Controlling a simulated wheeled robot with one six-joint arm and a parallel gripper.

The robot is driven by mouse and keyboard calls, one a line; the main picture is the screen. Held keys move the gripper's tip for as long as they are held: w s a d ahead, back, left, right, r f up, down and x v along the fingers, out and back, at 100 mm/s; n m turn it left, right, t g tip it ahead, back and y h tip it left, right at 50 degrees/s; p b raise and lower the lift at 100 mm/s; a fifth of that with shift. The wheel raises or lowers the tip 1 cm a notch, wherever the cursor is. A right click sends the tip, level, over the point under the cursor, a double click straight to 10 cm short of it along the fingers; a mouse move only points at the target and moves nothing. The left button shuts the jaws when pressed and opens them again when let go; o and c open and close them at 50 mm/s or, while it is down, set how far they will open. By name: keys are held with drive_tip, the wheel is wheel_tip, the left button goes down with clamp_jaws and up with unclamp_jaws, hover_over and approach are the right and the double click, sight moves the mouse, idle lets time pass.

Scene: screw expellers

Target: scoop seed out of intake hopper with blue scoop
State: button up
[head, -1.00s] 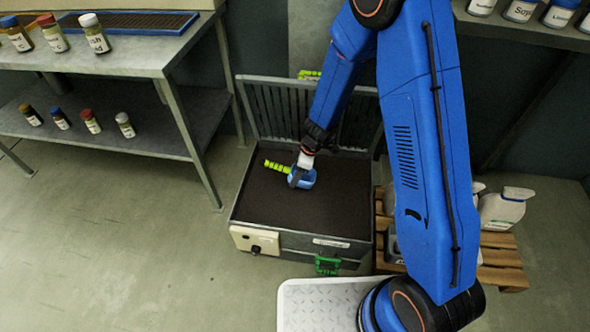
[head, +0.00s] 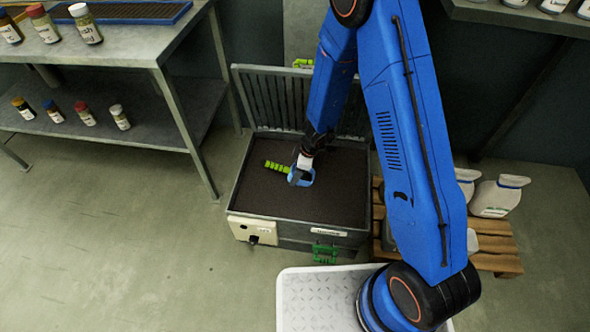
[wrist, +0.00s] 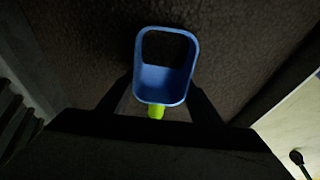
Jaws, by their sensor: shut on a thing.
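The intake hopper (head: 234,197) is an open grey metal bin filled with dark seed (head: 320,195). The blue scoop (head: 306,180) with a bright green handle (head: 277,165) is at the seed surface, near the middle of the hopper. My gripper (head: 301,171) is shut on the scoop where handle and bowl meet. In the wrist view the scoop's rim (wrist: 139,60) faces the camera between my fingers (wrist: 160,105). Its lower inside wall is bare blue and the upper part is dark. I cannot tell whether that dark part is seed inside the scoop.
A slatted grate (head: 272,100) stands raised at the hopper's back. A metal shelf table (head: 130,52) with jars is at left. A white tray (head: 300,300) is in front. Floor at left is clear.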

drive_tip(key=shift+s+d+f, duration=0.1)
drive_tip(key=shift+d+f, duration=0.1)
drive_tip(key=shift+f, duration=1.1)
drive_tip(key=shift+d+f, duration=0.2)
drive_tip(key=shift+f, duration=1.1)
